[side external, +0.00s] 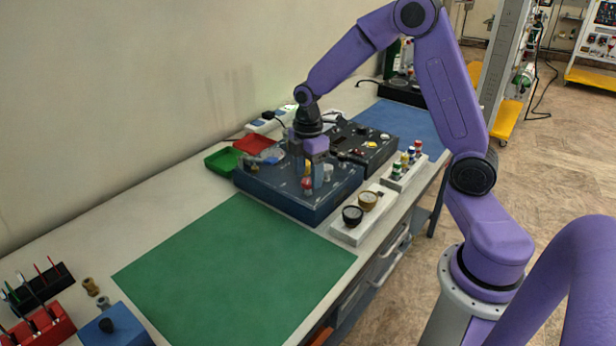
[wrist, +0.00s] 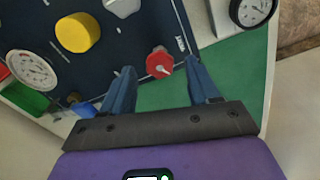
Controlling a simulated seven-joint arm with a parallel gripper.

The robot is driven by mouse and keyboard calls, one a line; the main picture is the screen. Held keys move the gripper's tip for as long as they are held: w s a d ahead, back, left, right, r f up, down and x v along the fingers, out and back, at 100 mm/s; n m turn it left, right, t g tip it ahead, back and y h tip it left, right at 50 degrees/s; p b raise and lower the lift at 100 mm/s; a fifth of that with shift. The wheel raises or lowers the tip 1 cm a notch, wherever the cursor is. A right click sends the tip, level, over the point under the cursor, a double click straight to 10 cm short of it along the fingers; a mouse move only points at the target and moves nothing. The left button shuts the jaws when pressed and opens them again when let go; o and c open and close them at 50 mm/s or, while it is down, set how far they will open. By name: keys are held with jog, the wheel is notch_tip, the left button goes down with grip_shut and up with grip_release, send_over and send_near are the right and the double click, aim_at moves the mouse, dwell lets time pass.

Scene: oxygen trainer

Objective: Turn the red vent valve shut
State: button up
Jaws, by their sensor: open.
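The red vent valve (wrist: 159,62) is a red knob on the dark blue trainer panel (wrist: 100,60), with a white mark on it. In the wrist view it lies ahead of my gripper (wrist: 160,80), roughly between the two blue fingers and nearer the right one. The fingers are apart with nothing held; whether either touches the knob I cannot tell. In the side view the red valve (side external: 307,183) shows small on the panel box (side external: 270,193), just below my gripper (side external: 308,172). The fingers partly hide this part of the panel.
A yellow knob (wrist: 78,32) and a white gauge (wrist: 32,69) sit on the panel. A dark box with controls (side external: 365,150) stands behind it. A white block with round gauges (side external: 363,212) stands at right. The green mat (side external: 235,275) in front is clear.

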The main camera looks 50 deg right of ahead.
jog(key=shift+f, duration=0.85)
jog(key=c, duration=1)
jog(key=shift+c, duration=0.2)
